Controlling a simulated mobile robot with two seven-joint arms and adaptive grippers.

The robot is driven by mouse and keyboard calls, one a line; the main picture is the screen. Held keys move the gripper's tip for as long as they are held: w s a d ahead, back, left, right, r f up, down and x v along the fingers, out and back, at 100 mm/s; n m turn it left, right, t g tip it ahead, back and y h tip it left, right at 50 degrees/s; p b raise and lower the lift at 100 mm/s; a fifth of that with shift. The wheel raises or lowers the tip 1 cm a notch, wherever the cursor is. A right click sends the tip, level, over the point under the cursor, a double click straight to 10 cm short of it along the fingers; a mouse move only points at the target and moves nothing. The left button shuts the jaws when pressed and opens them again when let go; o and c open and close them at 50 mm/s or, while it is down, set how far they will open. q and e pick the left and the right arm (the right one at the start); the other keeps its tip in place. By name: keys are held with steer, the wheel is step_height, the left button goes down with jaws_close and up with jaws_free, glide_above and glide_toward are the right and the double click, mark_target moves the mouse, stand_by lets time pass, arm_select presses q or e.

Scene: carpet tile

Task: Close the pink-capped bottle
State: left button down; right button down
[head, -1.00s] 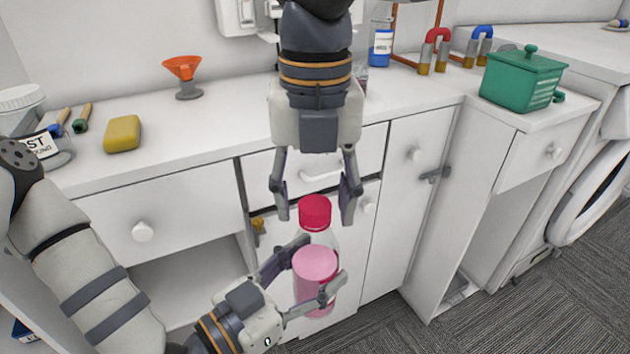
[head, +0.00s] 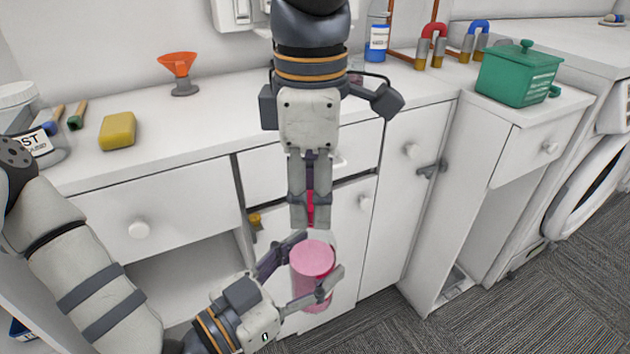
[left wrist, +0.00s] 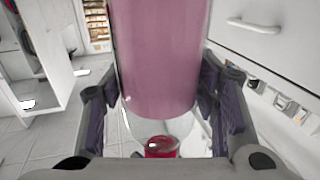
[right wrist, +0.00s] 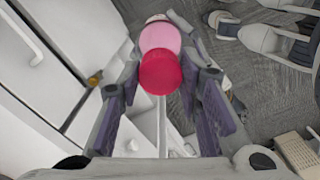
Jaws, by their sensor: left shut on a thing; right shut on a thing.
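The bottle has a pink body (head: 313,258), a clear upper part and a red-pink cap (head: 310,207). My left gripper (head: 306,268) is shut on the body and holds it in front of the cabinet. My right gripper (head: 310,222) points down from above and is shut on the cap, which shows as a thin strip between its fingers. In the left wrist view the cap (left wrist: 161,147) is at the end of the clear part. In the right wrist view the cap (right wrist: 160,72) lies in line with the body (right wrist: 160,38). How tightly the cap sits cannot be told.
The white counter holds a yellow sponge (head: 118,130), an orange funnel (head: 178,66), a blue-labelled bottle (head: 377,42), magnets (head: 432,46) and a green lidded box (head: 518,78). Cabinet doors and drawers stand close behind the bottle. Carpet (head: 500,310) is free at lower right.

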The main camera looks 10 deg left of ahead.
steer(key=m, duration=0.6)
steer(key=shift+m, duration=0.3)
steer(key=c, duration=1.2)
jaws_free()
steer(key=shift+o, duration=0.2)
steer(key=shift+r, duration=2.25)
steer(key=shift+c, duration=0.2)
